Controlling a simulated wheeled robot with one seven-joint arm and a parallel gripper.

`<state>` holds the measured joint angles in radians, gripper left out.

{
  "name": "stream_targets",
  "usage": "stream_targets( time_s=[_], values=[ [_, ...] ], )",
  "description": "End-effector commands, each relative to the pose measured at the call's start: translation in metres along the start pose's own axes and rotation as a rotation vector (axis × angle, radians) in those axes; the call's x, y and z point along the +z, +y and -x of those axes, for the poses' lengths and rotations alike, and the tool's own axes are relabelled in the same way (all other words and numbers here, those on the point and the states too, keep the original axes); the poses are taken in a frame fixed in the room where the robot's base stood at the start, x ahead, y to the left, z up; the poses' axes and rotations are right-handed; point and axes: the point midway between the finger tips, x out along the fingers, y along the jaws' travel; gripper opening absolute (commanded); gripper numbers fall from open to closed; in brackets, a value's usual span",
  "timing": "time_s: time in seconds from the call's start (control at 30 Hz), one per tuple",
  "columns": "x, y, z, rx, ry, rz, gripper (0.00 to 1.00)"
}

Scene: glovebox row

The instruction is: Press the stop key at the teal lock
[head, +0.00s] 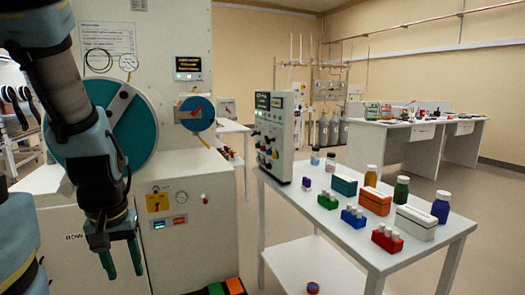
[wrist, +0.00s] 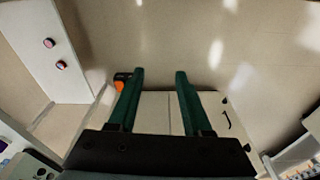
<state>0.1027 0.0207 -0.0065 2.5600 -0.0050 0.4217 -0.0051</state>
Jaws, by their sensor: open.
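The teal lock (head: 140,120) is a large round teal door on the white glovebox front, partly hidden behind my arm. A smaller blue disc with a red pointer (head: 197,112) is to its right. Below the lock, a control panel (head: 172,240) carries a yellow plate with a dark knob (head: 157,202), two small lit displays or keys (head: 170,222), and a red button (head: 204,198). The labels are too small to tell which is the stop key. My gripper (head: 124,272) hangs left of this panel, fingers down, open and empty; the wrist view also shows its parted fingers (wrist: 160,75).
A white table (head: 340,222) at right holds bottles, coloured boxes and vial racks. An instrument box (head: 274,137) stands at its left end. Orange and green items (head: 226,287) lie low beside the glovebox. Floor (head: 245,235) shows between glovebox and table.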

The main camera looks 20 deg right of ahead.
Motion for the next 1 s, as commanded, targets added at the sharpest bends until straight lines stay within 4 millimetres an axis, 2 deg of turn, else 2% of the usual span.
stream_targets(
  time_s=[0.03, 0.43, 1.0],
  values=[
    [0.0, 0.0, 0.0, 0.0, 0.0, 0.0, 0.43],
    [0.0, 0.0, 0.0, 0.0, 0.0, 0.0, 0.0],
    [0.0, 0.0, 0.0, 0.0, 0.0, 0.0, 0.0]
  ],
)
